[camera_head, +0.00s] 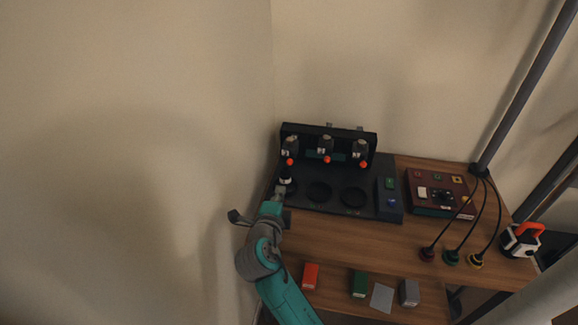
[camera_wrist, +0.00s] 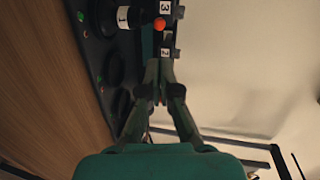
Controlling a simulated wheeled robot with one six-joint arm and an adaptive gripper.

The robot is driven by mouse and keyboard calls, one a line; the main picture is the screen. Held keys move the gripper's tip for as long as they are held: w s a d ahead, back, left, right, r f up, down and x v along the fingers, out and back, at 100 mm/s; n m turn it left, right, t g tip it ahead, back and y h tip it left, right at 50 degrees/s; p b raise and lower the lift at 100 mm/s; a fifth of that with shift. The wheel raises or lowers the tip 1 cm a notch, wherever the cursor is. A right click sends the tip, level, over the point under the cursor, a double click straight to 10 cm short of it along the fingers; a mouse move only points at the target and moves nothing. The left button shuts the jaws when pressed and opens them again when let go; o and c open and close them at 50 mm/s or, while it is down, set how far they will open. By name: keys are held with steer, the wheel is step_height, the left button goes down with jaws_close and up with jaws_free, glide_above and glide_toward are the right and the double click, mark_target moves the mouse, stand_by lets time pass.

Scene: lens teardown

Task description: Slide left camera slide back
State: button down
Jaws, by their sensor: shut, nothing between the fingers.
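The left camera slide (camera_head: 291,147) is a dark grey block with a white label and an orange knob (camera_head: 290,161), on the dark rack at the back of the station. An orange knob (camera_wrist: 159,24) shows in the wrist view, just beyond my fingertips. My gripper (camera_wrist: 159,65) is shut and empty, its fingers together. In the head view my gripper (camera_head: 280,191) is at the station's left edge, below the left slide; its tips are hard to make out. A black cylinder (camera_head: 286,180) with a white band stands in the left well, and a black piece labelled 1 (camera_wrist: 124,17) shows in the wrist view.
The middle slide (camera_head: 325,145) and right slide (camera_head: 360,150) have orange knobs too. Two round wells (camera_head: 319,192) are empty. A red control box (camera_head: 440,194), cables and an orange-handled device (camera_head: 521,238) stand right. The wall is close on the left.

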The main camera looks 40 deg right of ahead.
mark_target(291, 159)
steer(key=shift+m, duration=0.4)
steer(key=x, duration=1.3)
steer(key=shift+w+d+f, duration=0.1)
steer(key=shift+w+d, duration=0.15)
steer(key=x, duration=0.4)
steer(key=shift+d+r, duration=0.1)
steer(key=shift+r, duration=0.25)
steer(key=shift+d+r, duration=0.1)
steer(key=shift+r, duration=0.05)
